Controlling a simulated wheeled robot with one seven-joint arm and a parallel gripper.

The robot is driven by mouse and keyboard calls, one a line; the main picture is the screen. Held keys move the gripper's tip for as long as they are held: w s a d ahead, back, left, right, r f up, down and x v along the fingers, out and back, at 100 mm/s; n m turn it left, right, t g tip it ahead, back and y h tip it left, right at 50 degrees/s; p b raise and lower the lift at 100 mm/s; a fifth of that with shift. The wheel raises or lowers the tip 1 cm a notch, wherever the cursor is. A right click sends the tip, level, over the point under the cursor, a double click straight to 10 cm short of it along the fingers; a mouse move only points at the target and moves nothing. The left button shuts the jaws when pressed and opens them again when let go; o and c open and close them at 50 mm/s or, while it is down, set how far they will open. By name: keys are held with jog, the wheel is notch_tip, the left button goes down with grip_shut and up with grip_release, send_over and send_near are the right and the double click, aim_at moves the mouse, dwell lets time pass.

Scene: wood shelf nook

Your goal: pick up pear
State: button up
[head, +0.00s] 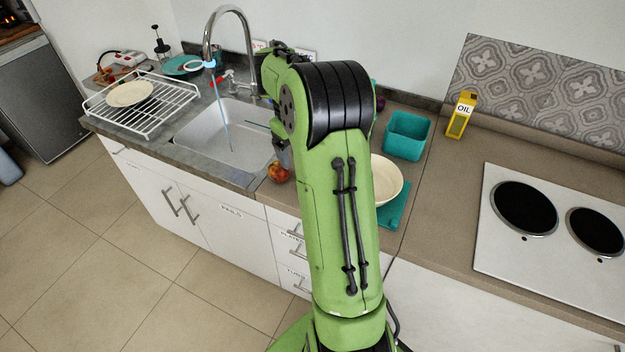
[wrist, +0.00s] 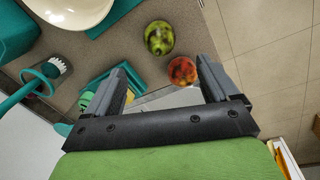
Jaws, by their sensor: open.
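A yellow-green fruit with dark patches (wrist: 159,37), which looks like the pear, lies on the counter in the wrist view, beyond my fingertips. My gripper (wrist: 163,76) is open with nothing held between its fingers. A red apple-like fruit (wrist: 182,70) lies close to the green one, nearer my right-hand finger. The red fruit also shows in the head view (head: 278,172), at the counter's front edge beside the sink. In the head view my arm hides the green fruit and most of my gripper.
A pale plate (head: 387,179) sits on a teal board (head: 396,213) right of my arm. A teal bin (head: 408,137) and yellow oil carton (head: 461,115) stand behind. The sink (head: 225,140) is left. A teal-handled brush (wrist: 52,68) shows in the wrist view.

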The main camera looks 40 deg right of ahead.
jog(key=f, duration=0.3)
jog(key=d+f+b, duration=0.1)
jog(key=f, duration=0.2)
jog(key=shift+s+d, duration=0.1)
jog(key=f, duration=0.2)
jog(key=f+b, duration=0.1)
jog(key=f, duration=0.2)
jog(key=shift+d+f, duration=0.2)
jog(key=shift+f, duration=0.05)
jog(key=shift+r, duration=0.1)
jog(key=c, duration=1.2)
